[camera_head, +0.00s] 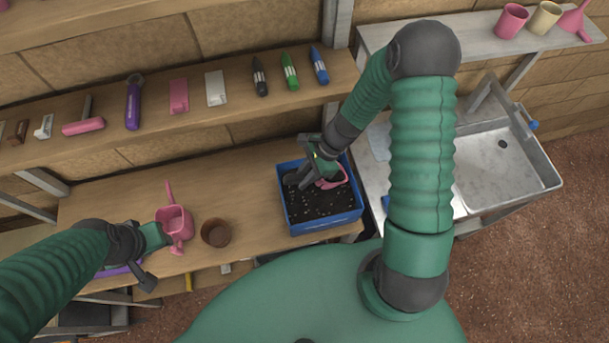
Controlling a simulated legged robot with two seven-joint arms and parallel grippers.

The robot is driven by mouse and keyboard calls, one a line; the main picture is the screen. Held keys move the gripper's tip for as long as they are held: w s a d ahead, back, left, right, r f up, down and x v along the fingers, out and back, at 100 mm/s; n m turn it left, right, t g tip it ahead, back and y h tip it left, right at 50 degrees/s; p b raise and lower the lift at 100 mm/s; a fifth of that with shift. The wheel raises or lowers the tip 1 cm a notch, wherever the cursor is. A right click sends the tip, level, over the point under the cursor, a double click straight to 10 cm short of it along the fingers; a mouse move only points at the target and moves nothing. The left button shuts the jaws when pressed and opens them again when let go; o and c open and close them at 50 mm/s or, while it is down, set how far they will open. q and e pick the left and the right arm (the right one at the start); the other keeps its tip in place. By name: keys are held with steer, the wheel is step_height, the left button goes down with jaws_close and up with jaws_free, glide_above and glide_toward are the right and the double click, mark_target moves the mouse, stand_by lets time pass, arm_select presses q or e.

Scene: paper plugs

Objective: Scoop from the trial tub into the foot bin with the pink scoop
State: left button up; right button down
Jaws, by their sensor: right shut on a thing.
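A blue tub (327,222) of dark soil with pale specks stands on the wooden bench at its right end. My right gripper (318,178) is shut on the pink scoop (335,179) and holds it inside the tub, low over or in the soil. The gripper hides part of the scoop, and I cannot tell whether soil is in it. My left gripper (148,262) is at the bench's front left, beside a pink watering can (174,221); its jaw opening is unclear. I cannot pick out a foot bin for certain.
A brown pot (216,232) stands between the watering can and the tub. A purple item (120,268) lies partly under my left gripper. A metal sink (500,150) is at the right. The shelf above holds markers (289,71) and hand tools. The bench's back middle is clear.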

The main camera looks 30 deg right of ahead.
mark_target(293, 176)
steer(key=shift+w+a+r+h+p, duration=0.15)
steer(key=shift+a+h+p, duration=0.45)
steer(key=shift+p, duration=0.7)
steer(key=shift+s+a+r+h+p, duration=0.15)
steer(key=shift+a+h+p, duration=0.2)
steer(key=shift+h+p, duration=0.7)
steer(key=shift+w+a+r+h+p, duration=0.15)
steer(key=shift+a+h+p, duration=0.3)
steer(key=shift+p, duration=1.15)
steer(key=shift+a+f+g+p, duration=0.1)
steer(key=shift+a+g+p, duration=0.15)
steer(key=shift+p, duration=0.25)
steer(key=shift+f+h, duration=0.1)
steer(key=shift+h, duration=0.2)
